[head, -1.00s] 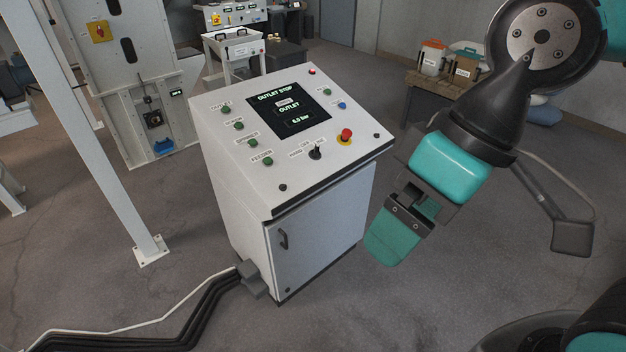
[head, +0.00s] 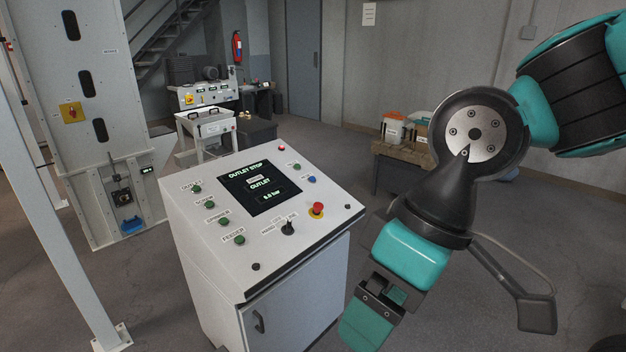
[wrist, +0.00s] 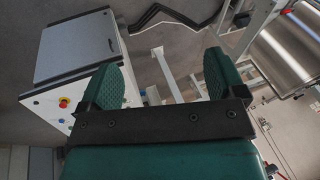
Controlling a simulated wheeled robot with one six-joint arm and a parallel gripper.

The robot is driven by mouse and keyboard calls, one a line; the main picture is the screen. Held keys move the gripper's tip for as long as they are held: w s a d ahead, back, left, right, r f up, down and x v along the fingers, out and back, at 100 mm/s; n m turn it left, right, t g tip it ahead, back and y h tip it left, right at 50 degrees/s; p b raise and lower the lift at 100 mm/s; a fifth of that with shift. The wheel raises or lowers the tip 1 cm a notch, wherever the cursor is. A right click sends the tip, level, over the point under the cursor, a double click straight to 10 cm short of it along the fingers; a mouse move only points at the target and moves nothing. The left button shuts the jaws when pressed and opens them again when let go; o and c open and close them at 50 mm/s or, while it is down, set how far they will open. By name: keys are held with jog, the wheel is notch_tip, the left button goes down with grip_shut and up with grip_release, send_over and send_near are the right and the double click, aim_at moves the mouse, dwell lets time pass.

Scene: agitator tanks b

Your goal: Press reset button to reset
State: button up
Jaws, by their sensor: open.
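A white control console (head: 205,275) stands in front of me with a sloped top panel. Its dark screen (head: 260,188) reads "OUTLET STOP" and "OUTLET". At the panel's right side are a blue button (head: 311,179) and a green button (head: 297,166); their small labels are too small to read. A red mushroom button on a yellow ring (head: 317,209) sits nearer the front edge. My gripper (head: 368,318) is open and empty, pointing down to the right of the console, apart from it. In the wrist view my gripper's fingers (wrist: 163,80) are spread, with the console (wrist: 75,50) at upper left.
Several green buttons (head: 210,205) and a black selector switch (head: 288,228) are on the same panel. A white post (head: 60,215) stands at left. A table with containers (head: 400,150) stands at the back right.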

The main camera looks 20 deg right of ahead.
grip_shut()
dwell(1.5)
